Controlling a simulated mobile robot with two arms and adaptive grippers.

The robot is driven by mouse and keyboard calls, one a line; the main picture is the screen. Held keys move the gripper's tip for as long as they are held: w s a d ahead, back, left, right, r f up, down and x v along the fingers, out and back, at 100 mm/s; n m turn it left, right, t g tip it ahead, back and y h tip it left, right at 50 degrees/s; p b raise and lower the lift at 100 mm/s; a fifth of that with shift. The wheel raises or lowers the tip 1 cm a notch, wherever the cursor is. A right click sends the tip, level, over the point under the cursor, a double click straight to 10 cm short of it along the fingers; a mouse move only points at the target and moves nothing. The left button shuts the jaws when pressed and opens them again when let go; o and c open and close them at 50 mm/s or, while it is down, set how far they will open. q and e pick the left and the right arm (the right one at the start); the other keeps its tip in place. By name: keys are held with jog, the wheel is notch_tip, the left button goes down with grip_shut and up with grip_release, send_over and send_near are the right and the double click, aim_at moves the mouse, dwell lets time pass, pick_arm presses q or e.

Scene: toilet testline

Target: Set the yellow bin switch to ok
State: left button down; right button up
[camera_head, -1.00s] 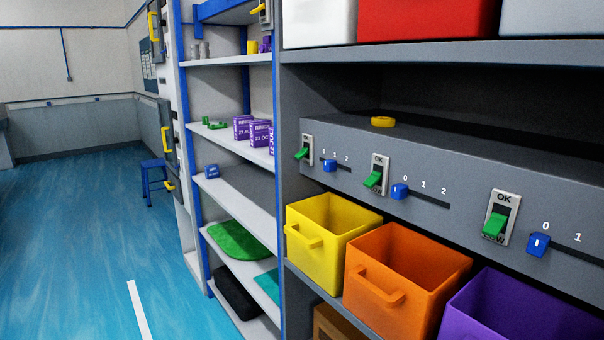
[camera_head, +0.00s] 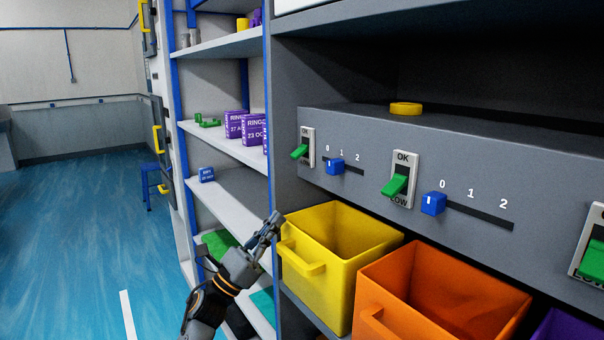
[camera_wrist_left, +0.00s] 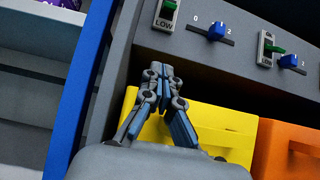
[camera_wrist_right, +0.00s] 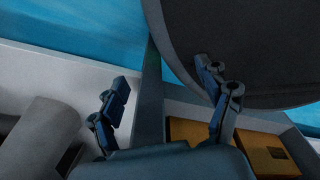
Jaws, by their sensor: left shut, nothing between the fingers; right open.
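The yellow bin (camera_head: 318,268) stands on the shelf at the left end of the bin row. The switch above it (camera_head: 306,147) is a pale plate with a green lever (camera_head: 300,151), on the grey panel. OK is printed at its top; the lever sticks out and slants downward in the head view. In the left wrist view the switch is partly cut off, with LOW (camera_wrist_left: 164,25) readable below the lever. My left gripper (camera_head: 273,222) is shut and empty, below the switch beside the yellow bin's left edge. My right gripper (camera_wrist_right: 167,88) is open and empty, away from the switch.
A blue slider (camera_head: 335,167) sits just right of the switch. A second green switch (camera_head: 403,180) and an orange bin (camera_head: 440,290) stand further right. A blue shelf post (camera_wrist_left: 78,90) rises left of my left gripper.

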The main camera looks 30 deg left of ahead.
aim_at(298, 153)
pick_arm(q)
jog(key=p+x, duration=0.2)
jog(key=x, duration=0.2)
jog(key=p+x, duration=0.2)
jog(key=x, duration=0.3)
jog(key=shift+s+a+r, duration=0.15)
jog(key=shift+a+r, duration=0.05)
jog(key=shift+r, duration=0.25)
jog(key=r+p, duration=0.1)
jog(key=s+r+p, duration=0.1)
jog(key=r, duration=0.1)
jog(key=shift+a+y, duration=0.2)
jog(key=shift+y, duration=0.1)
jog(key=shift+s+a+r+p, duration=0.1)
jog(key=shift+s+r+p, duration=0.15)
jog(key=shift+p, duration=0.05)
pick_arm(e)
notch_tip(298, 153, up, 7)
jog(key=shift+s+a+f, duration=0.15)
jog(key=shift+s+a, duration=0.1)
jog(key=shift+s, duration=0.05)
pick_arm(q)
jog(key=shift+w+f, duration=0.1)
